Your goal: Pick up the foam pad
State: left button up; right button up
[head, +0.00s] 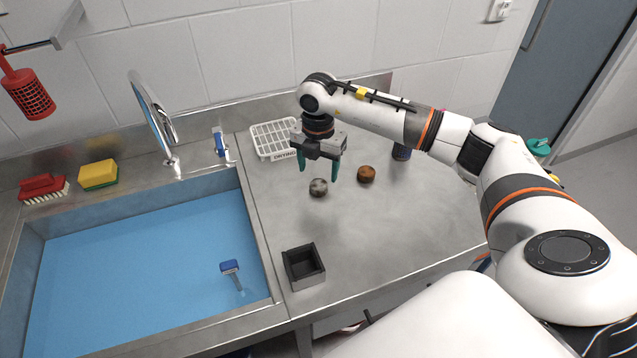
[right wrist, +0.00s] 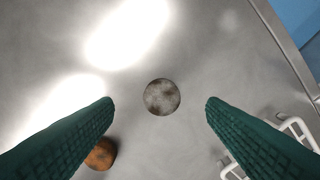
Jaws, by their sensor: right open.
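A small round pad (head: 318,187), mottled grey and dark, lies on the steel counter. I cannot tell for sure that it is the foam pad. In the right wrist view the grey pad (right wrist: 162,97) shows between and beyond the fingertips. My right gripper (head: 319,173) is open and empty, its green fingers pointing down above the counter by the grey pad, without holding it. A brown-orange round pad (head: 366,174) lies to the right; it also shows in the right wrist view (right wrist: 101,154), partly behind a finger. My left gripper is not in view.
A white drying rack (head: 272,137) stands behind the gripper. A dark cup (head: 401,152) stands right, partly behind my arm. A black square box (head: 303,266) sits near the front. The blue sink (head: 130,270) is left, with a yellow sponge (head: 98,175) and red brush (head: 43,187) behind it.

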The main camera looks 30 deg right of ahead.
aim_at(319, 185)
jog(key=shift+f, duration=0.35)
jog(key=shift+w+f, duration=0.15)
jog(key=shift+f, duration=0.15)
jog(key=f, duration=0.1)
jog(key=f+p, duration=0.1)
jog(key=f, duration=0.1)
jog(key=f+p, duration=0.1)
jog(key=shift+w+d+f, duration=0.1)
jog(key=shift+d+f, duration=0.1)
jog(key=shift+d, duration=0.1)
jog(key=shift+f, duration=0.3)
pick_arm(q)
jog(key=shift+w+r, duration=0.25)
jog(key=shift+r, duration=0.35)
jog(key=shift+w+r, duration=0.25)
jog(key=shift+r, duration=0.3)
pick_arm(e)
jog(key=c, duration=1.1)
